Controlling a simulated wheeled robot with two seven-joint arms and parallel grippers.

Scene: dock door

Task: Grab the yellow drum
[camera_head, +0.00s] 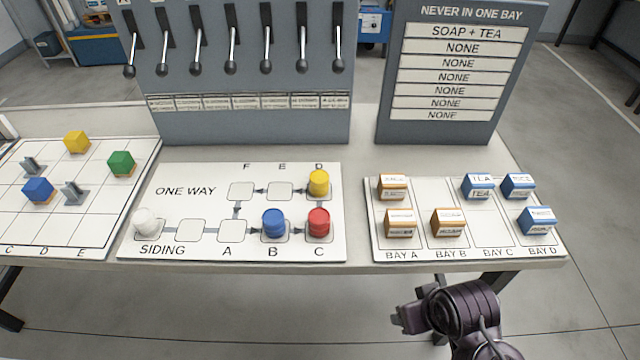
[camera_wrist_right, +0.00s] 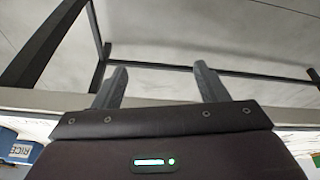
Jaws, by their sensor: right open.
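The yellow drum (camera_head: 318,183) stands upright on square D at the top right of the one-way track board (camera_head: 200,175) in the head view. The red drum (camera_head: 318,222) stands just below it on square C, and the blue drum (camera_head: 273,223) stands on square B. A white drum (camera_head: 146,222) stands on the siding at the left. My right gripper (camera_wrist_right: 158,85) is open and empty in the right wrist view, its two fingers apart. In the head view my right arm is in front of the table's front edge, right of and below the drums. My left gripper is not in view.
A bay board (camera_head: 487,240) with several small labelled boxes lies to the right. A grid board (camera_head: 60,222) with coloured cubes lies to the left. A lever panel (camera_head: 250,120) and a sign (camera_head: 440,120) stand behind. Squares E and F are empty.

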